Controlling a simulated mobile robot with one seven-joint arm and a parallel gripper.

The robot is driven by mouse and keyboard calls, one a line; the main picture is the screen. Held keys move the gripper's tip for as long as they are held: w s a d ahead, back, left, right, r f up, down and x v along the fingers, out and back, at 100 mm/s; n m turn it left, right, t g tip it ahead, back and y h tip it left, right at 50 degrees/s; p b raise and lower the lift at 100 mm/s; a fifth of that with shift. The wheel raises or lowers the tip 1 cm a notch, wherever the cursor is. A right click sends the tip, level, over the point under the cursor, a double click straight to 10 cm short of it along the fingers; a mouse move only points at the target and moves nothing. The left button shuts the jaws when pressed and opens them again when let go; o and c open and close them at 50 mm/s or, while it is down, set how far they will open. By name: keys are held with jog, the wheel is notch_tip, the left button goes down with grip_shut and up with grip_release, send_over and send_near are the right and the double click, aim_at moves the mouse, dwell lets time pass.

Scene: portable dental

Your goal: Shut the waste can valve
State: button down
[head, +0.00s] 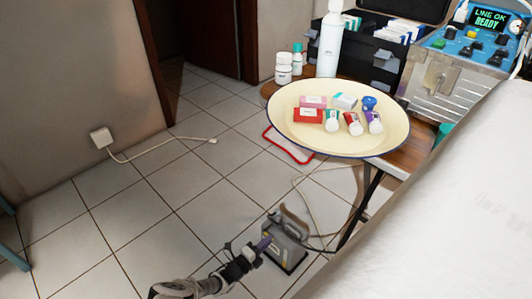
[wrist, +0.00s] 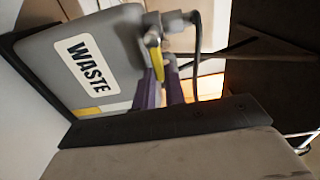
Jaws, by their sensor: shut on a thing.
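The waste can (head: 288,252) is a grey box with a carry handle on the floor, low in the head view. In the wrist view its grey side (wrist: 112,50) fills the left, with a white "WASTE" label (wrist: 84,62). The valve (wrist: 152,38) is a grey fitting at the can's edge with a yellow lever (wrist: 157,64), seen beside a dark hose. My gripper (head: 265,243) reaches the can's left side from below. In the wrist view its purple fingers (wrist: 163,86) are shut on the yellow lever; the exact contact is partly hidden.
Hoses (head: 322,240) run from the can's right side. A round cream tray (head: 290,140) with small boxes and bottles stands on a table above. A red frame (head: 285,150) lies beneath it. A white padded surface (head: 465,190) fills the right. Tiled floor (head: 130,220) is free at left.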

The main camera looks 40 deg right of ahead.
dwell(0.3)
jog(key=c, duration=1.5)
grip_release()
jog(key=shift+o, duration=0.2)
jog(key=shift+a, duration=0.1)
jog(key=s+a+p, duration=0.1)
jog(key=a+p, duration=0.1)
jog(key=a, duration=1.1)
jog(key=shift+a, duration=0.35)
